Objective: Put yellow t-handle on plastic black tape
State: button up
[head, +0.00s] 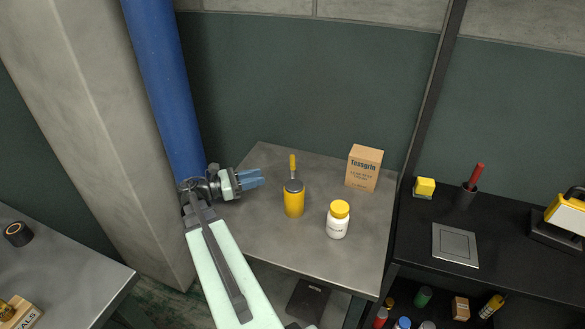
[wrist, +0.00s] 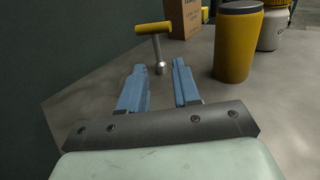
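The yellow t-handle (head: 292,162) stands upright on the grey table, behind a yellow canister with a dark lid. In the wrist view the t-handle (wrist: 154,29) shows a yellow crossbar and a metal shaft ending in a round socket. My gripper (head: 260,178) is left of it, low over the table and pointing right. In the wrist view my gripper (wrist: 160,70) is open and empty, with the shaft just beyond the gap between its blue fingers. A black roll with a brown core, seemingly the plastic black tape (head: 18,234), lies on the separate table at the far left.
The yellow canister (head: 294,203) stands close in front of the t-handle. A white bottle with yellow cap (head: 337,222) and a cardboard box (head: 364,167) stand farther right. A blue pipe (head: 163,80) rises behind my arm. The left table (head: 70,265) is mostly clear around the roll.

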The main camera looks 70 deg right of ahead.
aim_at(292, 178)
jog(key=x, duration=0.7)
jog(key=shift+s+d+f, duration=0.1)
jog(key=shift+s+d, duration=0.15)
jog(key=shift+s, duration=0.05)
jog(key=shift+w+d+f+x, duration=0.1)
jog(key=shift+f+x, duration=0.05)
jog(key=shift+x, duration=0.75)
jog(key=shift+w+d+f+x, duration=0.1)
jog(key=shift+f+x, duration=0.05)
jog(key=shift+x, duration=0.75)
jog(key=shift+w+d+f+x, duration=0.1)
jog(key=shift+f+x, duration=0.05)
jog(key=shift+x, duration=0.75)
grip_shut()
